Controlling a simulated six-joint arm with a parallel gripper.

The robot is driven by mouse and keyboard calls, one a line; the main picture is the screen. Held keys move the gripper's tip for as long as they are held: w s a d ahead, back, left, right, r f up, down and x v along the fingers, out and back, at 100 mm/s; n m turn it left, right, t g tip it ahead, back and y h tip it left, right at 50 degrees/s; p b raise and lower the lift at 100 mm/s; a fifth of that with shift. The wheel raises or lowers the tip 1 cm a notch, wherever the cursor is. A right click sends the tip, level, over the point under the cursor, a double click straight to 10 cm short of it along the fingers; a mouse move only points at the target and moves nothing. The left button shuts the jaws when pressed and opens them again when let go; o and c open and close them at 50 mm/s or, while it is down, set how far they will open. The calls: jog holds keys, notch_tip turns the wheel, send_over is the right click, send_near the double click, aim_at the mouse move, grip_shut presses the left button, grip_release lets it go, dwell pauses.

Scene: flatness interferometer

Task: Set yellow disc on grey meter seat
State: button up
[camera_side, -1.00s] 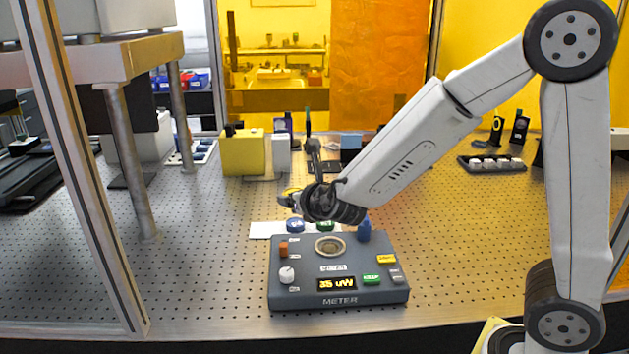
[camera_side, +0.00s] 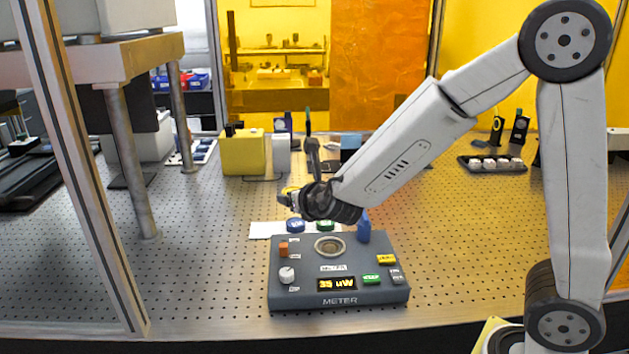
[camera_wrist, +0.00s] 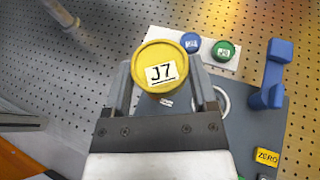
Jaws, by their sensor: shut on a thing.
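The yellow disc (camera_wrist: 160,66), labelled J7, is held between the fingers of my gripper (camera_wrist: 163,80) in the wrist view. In the wrist view the seat (camera_wrist: 224,99) is partly hidden by my right finger. The disc is apart from the seat.
A blue disc (camera_side: 295,225) and a green disc (camera_side: 325,225) lie on a white strip (camera_side: 262,230) behind the meter. A blue upright piece (camera_side: 364,230) stands at the meter's back right. An orange switch (camera_side: 283,249) and a white knob (camera_side: 286,275) rise from the meter's left side.

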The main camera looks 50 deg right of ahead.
jog(key=shift+w+d+f+m+g+h, duration=0.1)
jog(key=shift+w+d+m+g+h, duration=0.25)
jog(key=shift+w+m+h, duration=0.2)
jog(key=shift+w+d+f+m+g+h, duration=0.1)
jog(key=shift+w+d+m+g+h, duration=0.2)
jog(key=shift+w+m+h, duration=0.2)
jog(key=shift+w+d+f+m+g+h, duration=0.35)
jog(key=shift+w+d+m+h, duration=0.15)
jog(key=shift+m+h, duration=0.2)
jog(key=shift+w+d+f+m+g+h, duration=0.1)
jog(key=shift+d+f+m+g+h, duration=0.1)
jog(key=shift+f+m+g+h, duration=0.5)
jog(key=shift+w+d+f+m+g+h, duration=0.1)
jog(key=shift+d+f+m+g+h, duration=0.15)
jog(key=shift+f+m+g+h, duration=0.5)
jog(key=shift+w+d+f+m+g+h, duration=0.1)
jog(key=shift+d+f+m+g+h, duration=0.1)
jog(key=shift+f+m+g+h, duration=0.55)
jog(key=shift+r+m+y, duration=0.2)
jog(key=shift+m+y, duration=0.05)
jog(key=shift+y, duration=0.1)
jog(key=shift+w, duration=0.1)
